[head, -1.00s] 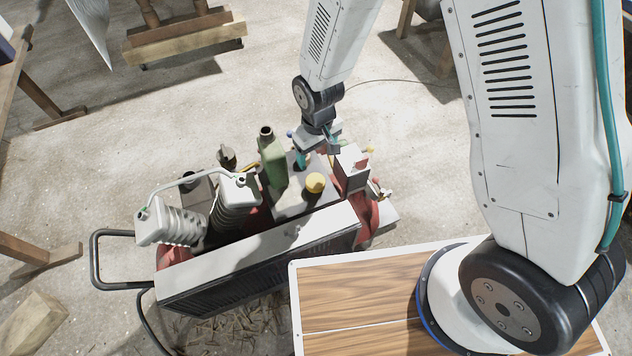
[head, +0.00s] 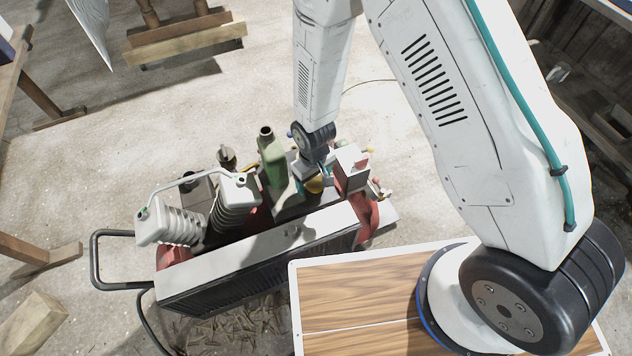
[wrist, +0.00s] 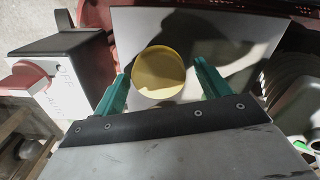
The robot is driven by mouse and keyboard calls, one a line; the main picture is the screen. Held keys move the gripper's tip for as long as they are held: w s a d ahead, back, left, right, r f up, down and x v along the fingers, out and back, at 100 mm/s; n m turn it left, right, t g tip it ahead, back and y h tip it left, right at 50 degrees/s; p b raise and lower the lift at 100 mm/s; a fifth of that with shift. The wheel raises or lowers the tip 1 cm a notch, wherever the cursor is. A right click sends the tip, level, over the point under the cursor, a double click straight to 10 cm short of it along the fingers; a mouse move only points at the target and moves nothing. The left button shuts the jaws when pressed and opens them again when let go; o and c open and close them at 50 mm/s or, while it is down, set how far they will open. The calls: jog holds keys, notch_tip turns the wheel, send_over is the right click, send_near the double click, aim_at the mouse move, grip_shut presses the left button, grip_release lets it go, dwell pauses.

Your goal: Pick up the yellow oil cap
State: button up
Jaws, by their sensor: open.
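The yellow oil cap (wrist: 158,72) is a round disc on a grey surface in the wrist view. In the head view the cap (head: 314,185) shows only in part, below my gripper on top of the machine. My gripper (wrist: 160,84) is open, with one teal finger on each side of the cap in the picture. The cap appears just beyond or between the fingertips; I cannot tell how deep it sits. In the head view my gripper (head: 307,180) is over the cap and hides part of it.
The machine's grey-topped housing (head: 250,255) is in front. A green bottle (head: 273,163) stands close to the left of my gripper. A white switch box (head: 352,168) stands close to the right; it also shows in the wrist view (wrist: 70,80). White ribbed parts (head: 235,200) are further left.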

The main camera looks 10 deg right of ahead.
aim_at(314, 179)
jog(key=c, duration=1.1)
jog(key=shift+o, duration=0.2)
notch_tip(314, 179, up, 10)
jog(key=shift+r, duration=0.1)
